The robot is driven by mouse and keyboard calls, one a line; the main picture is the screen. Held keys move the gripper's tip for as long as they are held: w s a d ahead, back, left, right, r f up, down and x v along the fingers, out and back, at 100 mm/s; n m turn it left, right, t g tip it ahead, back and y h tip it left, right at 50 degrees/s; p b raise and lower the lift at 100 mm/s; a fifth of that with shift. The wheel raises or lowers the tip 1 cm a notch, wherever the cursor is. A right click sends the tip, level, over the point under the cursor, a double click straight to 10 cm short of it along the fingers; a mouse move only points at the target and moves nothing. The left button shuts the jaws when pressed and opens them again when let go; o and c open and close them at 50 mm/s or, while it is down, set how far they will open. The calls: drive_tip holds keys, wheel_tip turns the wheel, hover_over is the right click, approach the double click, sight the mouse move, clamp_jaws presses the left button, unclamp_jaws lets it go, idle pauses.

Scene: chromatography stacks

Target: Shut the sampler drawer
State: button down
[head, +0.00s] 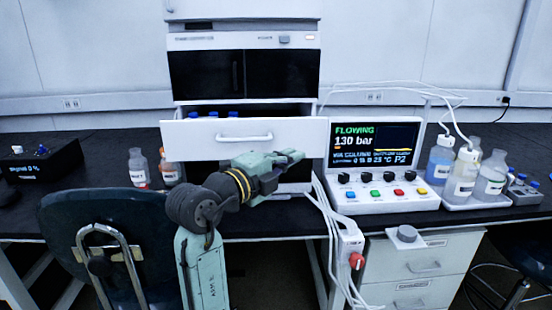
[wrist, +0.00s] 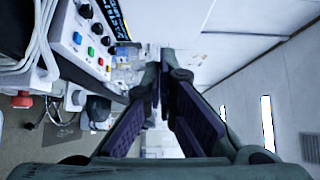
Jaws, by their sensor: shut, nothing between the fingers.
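The sampler drawer (head: 197,140) is in the middle of the instrument stack in the head view. It stands pulled out, its white front forward of the stack and several blue-capped vials (head: 213,114) showing behind its top edge. A pale bar handle (head: 244,137) runs across the front. My gripper (head: 298,156) is at the lower right of the drawer front, fingers pointing right, below and right of the handle. I cannot tell whether it touches the front. In the wrist view my gripper (wrist: 160,85) is shut and empty.
A control unit (head: 385,200) with knobs and a lit screen stands right of the drawer; its panel also shows in the wrist view (wrist: 78,40). Bottles (head: 463,175) stand farther right, small bottles (head: 139,168) to the left. A chair (head: 75,215) is at front left. White cables (head: 325,205) hang below my gripper.

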sight(306, 142)
drive_tip(key=w+p, duration=0.1)
drive_tip(key=w, duration=0.1)
drive_tip(key=w+d, duration=0.1)
drive_tip(key=w, duration=0.2)
drive_tip(key=shift+w+d+p, duration=0.15)
drive_tip(key=shift+d+p, duration=0.05)
drive_tip(key=shift+p, duration=0.2)
drive_tip(key=shift+w, duration=0.1)
